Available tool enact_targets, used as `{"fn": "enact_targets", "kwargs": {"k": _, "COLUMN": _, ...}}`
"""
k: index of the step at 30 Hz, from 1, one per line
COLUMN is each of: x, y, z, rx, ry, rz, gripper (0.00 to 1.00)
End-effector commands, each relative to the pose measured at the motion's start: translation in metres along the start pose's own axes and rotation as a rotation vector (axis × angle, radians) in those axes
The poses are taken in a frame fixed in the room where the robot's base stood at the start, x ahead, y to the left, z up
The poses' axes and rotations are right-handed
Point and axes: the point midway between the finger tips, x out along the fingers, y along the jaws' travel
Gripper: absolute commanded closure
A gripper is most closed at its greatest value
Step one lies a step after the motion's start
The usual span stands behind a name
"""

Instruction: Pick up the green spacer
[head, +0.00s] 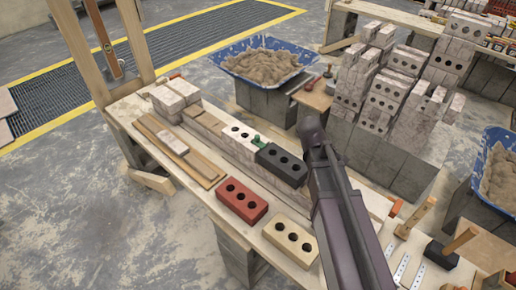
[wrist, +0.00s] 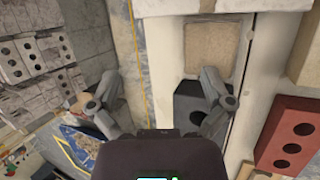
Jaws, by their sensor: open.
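The green spacer (head: 258,142) is small and sits on the brick row on the bench in the head view, between a white brick (head: 239,136) and a black brick (head: 281,165). I cannot make it out in the wrist view. My gripper (wrist: 160,88) is open and empty, its two fingers spread wide. The right finger is over the black brick (wrist: 186,108); the left finger is over the floor side, beyond the bench edge. In the head view my arm ends just right of the black brick, and the fingers are hidden there.
A red brick (head: 242,201) and a cream brick (head: 290,236) lie at the bench's near side. Pale bricks (head: 174,96) are piled at its left end. A mortar tub (head: 263,63) stands behind, with stacked bricks (head: 388,97) to the right. Tools lie at the bench's right end.

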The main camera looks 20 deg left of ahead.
Motion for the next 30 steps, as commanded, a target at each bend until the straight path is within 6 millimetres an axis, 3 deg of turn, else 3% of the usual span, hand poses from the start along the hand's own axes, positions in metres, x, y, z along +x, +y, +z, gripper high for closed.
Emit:
{"fn": "enact_targets", "kwargs": {"k": 1, "x": 0.001, "y": -0.005, "z": -0.020, "rx": -0.067, "ry": -0.007, "rz": 0.034, "gripper": 0.00}}
{"fn": "enact_targets", "kwargs": {"k": 11, "x": -0.030, "y": -0.036, "z": -0.110, "rx": -0.506, "ry": -0.094, "rz": 0.262, "gripper": 0.00}}
{"fn": "enact_targets", "kwargs": {"k": 21, "x": -0.079, "y": -0.090, "z": -0.200, "rx": -0.921, "ry": -0.233, "rz": 0.503, "gripper": 0.00}}
{"fn": "enact_targets", "kwargs": {"k": 30, "x": -0.124, "y": -0.145, "z": -0.258, "rx": -1.191, "ry": -0.373, "rz": 0.679, "gripper": 0.00}}
